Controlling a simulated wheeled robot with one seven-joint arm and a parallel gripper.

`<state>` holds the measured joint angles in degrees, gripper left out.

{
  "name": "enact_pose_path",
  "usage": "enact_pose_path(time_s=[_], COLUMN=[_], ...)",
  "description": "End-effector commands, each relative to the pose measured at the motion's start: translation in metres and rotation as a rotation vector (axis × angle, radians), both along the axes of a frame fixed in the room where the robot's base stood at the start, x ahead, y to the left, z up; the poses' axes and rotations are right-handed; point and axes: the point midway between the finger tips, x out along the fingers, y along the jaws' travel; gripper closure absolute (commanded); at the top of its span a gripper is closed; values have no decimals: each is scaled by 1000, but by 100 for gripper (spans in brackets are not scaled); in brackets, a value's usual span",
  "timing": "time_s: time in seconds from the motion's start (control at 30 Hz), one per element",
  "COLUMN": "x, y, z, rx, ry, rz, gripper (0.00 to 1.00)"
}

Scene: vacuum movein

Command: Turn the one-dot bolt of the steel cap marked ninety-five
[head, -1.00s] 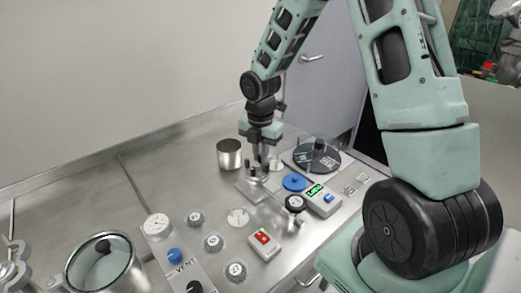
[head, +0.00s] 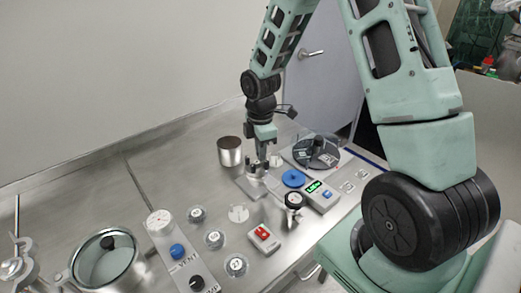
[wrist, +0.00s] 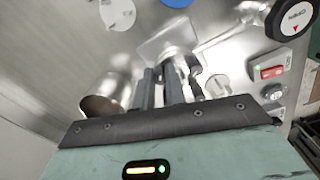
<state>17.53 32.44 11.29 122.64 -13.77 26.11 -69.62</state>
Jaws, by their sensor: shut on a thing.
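My gripper (head: 262,158) points down at the steel fitting on a square metal plate (head: 246,189) in the middle of the bench. The steel cap (wrist: 180,52) shows bright in the wrist view, partly covered by the fingers. Dark upright bolts stand around it. My gripper is shut on one of these bolts, mostly hidden between the fingers. I cannot read the bolt's dots or the ninety-five mark.
A steel cup (head: 229,152) stands close left of the gripper. A blue disc (head: 293,179), a unit with a green display (head: 318,190) and a black round tray (head: 316,152) are to the right. Small round caps (head: 214,239), a red-switch box (head: 263,236) and a glass pot (head: 104,258) are nearer.

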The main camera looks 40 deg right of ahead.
Motion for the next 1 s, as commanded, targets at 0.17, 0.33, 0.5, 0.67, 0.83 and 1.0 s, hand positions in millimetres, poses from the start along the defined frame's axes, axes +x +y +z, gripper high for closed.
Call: enact_pose_path(time_s=[0.17,0.33,0.5,0.67,0.83,1.0], x=[1,1,1,1,0,1], y=[-1,-1,-1,-1,-1,-1], z=[1,1,1,1,1,11], rx=[-1,-1,-2,-1,-1,-1], ry=[-4,-4,-4,-3,-2,-5], rz=[-17,-18,-17,-16,-16,-17], gripper=[100,100,84,65,65,65])
